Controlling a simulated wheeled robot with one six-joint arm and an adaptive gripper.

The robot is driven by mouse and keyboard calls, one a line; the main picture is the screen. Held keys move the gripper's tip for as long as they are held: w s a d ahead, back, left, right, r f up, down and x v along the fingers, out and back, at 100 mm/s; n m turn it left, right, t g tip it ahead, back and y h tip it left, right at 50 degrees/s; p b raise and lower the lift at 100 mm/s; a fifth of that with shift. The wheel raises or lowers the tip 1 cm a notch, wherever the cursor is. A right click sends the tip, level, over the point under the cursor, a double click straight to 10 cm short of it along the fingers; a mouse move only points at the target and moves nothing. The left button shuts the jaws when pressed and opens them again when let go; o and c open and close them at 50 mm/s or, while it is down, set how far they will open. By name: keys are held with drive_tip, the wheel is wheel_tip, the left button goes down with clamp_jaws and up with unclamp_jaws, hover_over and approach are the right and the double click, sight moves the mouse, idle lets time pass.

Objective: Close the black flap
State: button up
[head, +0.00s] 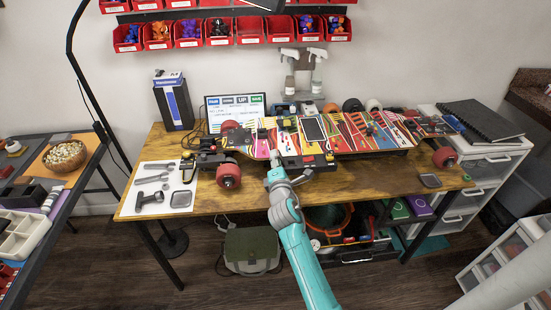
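A longboard (355,127) with a multicoloured striped deck lies across the wooden table, with red wheels at its ends. A dark flat rectangular panel (313,129) sits on its deck. Black parts (308,162) with small yellow and red details are at its near edge. I cannot tell which of these dark pieces is the black flap, or whether it stands open. My gripper (275,160) is at the near edge of the board, just left of these black parts. Its fingers are too small and partly hidden, so contact and opening cannot be made out.
A white mat (166,190) with grey tools lies at the table's left. A monitor (236,108), a dark blue box (174,103) and spray bottles (317,72) stand behind the board. Bare wood lies along the front edge.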

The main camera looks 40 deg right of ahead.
drive_tip(key=shift+w+d, duration=0.25)
drive_tip(key=shift+w, duration=0.1)
drive_tip(key=shift+c, duration=0.2)
clamp_jaws()
